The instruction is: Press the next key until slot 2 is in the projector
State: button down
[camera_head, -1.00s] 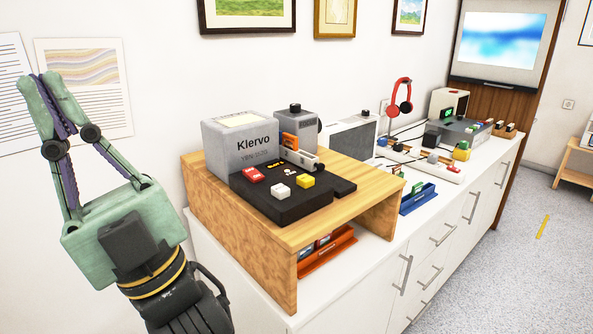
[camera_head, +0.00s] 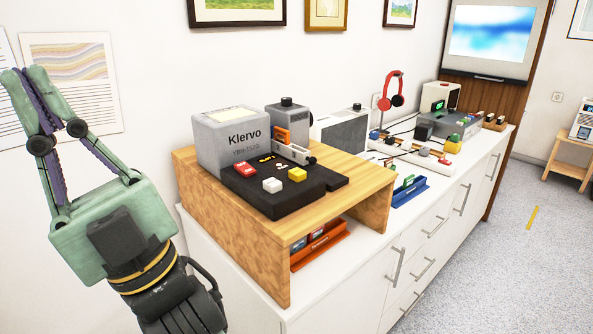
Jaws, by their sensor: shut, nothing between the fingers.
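The projector (camera_head: 231,140), a grey box marked "Klervo", stands on a wooden riser (camera_head: 335,197) on the white cabinet. Its black base carries a red key (camera_head: 246,169), a white key (camera_head: 272,185) and a yellow key (camera_head: 297,174). Small yellow and white marks lie behind them; I cannot read them or tell which key is the next key. An orange part (camera_head: 281,136) and a pale slide-like bar (camera_head: 295,153) sit at the projector's right side. My gripper (camera_head: 24,72) is raised at the far left, fingertips together, empty, well apart from the projector.
An orange tray (camera_head: 320,246) holding slides sits under the riser. A blue rack (camera_head: 408,190), a grey speaker-like box (camera_head: 341,134) and red headphones (camera_head: 391,90) stand farther right on the cabinet. Open floor (camera_head: 480,270) lies at right.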

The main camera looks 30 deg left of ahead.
aim_at(296, 174)
jog(key=i+l, duration=1.05)
jog(key=u, duration=1.75)
